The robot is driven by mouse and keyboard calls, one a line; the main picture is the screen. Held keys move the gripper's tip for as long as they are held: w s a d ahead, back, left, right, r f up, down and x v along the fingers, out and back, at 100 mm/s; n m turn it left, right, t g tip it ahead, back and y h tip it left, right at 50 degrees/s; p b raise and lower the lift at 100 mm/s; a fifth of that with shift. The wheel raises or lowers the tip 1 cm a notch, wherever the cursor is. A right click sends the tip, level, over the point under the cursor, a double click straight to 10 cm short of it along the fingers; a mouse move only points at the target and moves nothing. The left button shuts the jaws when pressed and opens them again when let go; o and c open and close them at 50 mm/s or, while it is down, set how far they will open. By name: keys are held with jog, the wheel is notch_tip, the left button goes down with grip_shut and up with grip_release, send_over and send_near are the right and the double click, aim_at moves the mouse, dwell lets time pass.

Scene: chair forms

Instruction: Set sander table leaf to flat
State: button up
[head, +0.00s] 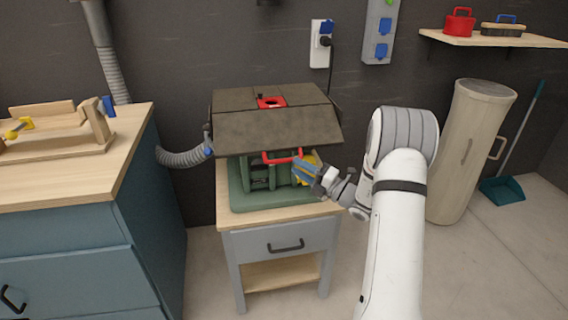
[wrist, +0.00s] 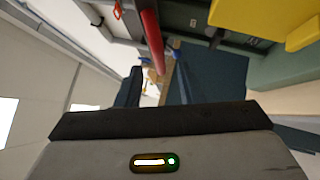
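The sander (head: 262,180) is a green machine with a dark brown table top on a small stand. Its front leaf (head: 270,134) slopes down towards me from the flat top. A red handle (head: 282,158) runs along the leaf's lower edge. My gripper (head: 304,168) is just right of and slightly below the handle, in front of a yellow part (head: 312,165). In the wrist view my two fingers (wrist: 158,88) stand apart, and the red handle (wrist: 150,35) runs down towards the gap between them. I cannot tell whether they touch it.
The stand (head: 282,238) has one drawer and a lower shelf. A blue workbench (head: 75,240) is close on the left, and a grey hose (head: 182,157) runs between them. A beige cylinder (head: 470,150) and a teal dustpan (head: 503,190) stand at the right. Floor is clear at the front right.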

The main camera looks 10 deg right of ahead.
aim_at(284, 160)
jog(key=shift+x, duration=2.8)
jog(key=shift+s, duration=0.1)
jog(key=shift+c, duration=0.5)
grip_shut()
jog(key=shift+a, duration=0.2)
